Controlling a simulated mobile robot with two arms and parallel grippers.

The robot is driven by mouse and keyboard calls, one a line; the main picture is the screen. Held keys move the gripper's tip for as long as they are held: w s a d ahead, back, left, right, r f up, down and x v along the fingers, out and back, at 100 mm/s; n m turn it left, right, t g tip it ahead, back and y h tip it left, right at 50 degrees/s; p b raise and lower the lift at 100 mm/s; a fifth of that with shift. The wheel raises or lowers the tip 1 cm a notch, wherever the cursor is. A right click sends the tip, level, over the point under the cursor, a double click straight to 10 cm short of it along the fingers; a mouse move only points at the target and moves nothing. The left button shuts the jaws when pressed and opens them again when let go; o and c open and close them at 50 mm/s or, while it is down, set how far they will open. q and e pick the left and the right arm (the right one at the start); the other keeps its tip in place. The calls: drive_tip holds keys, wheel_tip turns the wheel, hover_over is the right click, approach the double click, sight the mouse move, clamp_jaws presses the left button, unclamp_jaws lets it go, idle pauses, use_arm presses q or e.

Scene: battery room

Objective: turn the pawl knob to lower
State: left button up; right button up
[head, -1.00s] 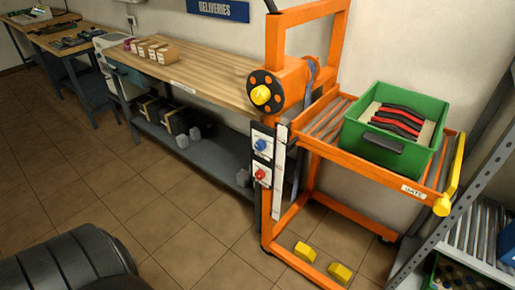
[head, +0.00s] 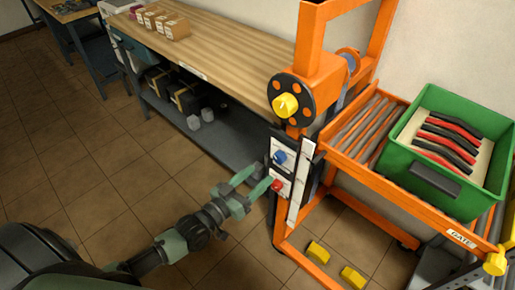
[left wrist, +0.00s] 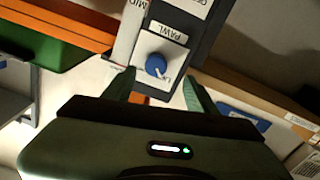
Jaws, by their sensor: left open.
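The pawl knob (head: 280,157) is a blue round knob on a pale plate on the orange lift's front post. In the left wrist view the knob (left wrist: 155,66) sits under a "PAWL" label. Its white pointer mark points down and right, toward partly hidden lettering that starts "LI". My left gripper (head: 264,175) is open in front of the panel, just left of and below the blue knob in the head view. In the left wrist view its fingertips (left wrist: 158,78) stand on either side of the knob, apparently without gripping it. My right gripper is not in view.
A red knob (head: 277,184) sits just below the blue one. A yellow-hubbed black wheel (head: 287,104) is above. A green crate (head: 432,188) with red-and-black items stands on the roller deck. A wooden bench (head: 215,55) stands behind; the tiled floor at left is open.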

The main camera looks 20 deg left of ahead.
sight(277, 160)
use_arm(q)
drive_tip(key=x, duration=0.6)
drive_tip(key=shift+w+d+r, duration=0.25)
drive_tip(key=shift+d+r, duration=0.1)
drive_tip(key=shift+w+d, duration=0.15)
drive_tip(key=shift+w, duration=0.25)
drive_tip(key=shift+c, duration=0.4)
drive_tip(key=c, duration=1)
clamp_jaws()
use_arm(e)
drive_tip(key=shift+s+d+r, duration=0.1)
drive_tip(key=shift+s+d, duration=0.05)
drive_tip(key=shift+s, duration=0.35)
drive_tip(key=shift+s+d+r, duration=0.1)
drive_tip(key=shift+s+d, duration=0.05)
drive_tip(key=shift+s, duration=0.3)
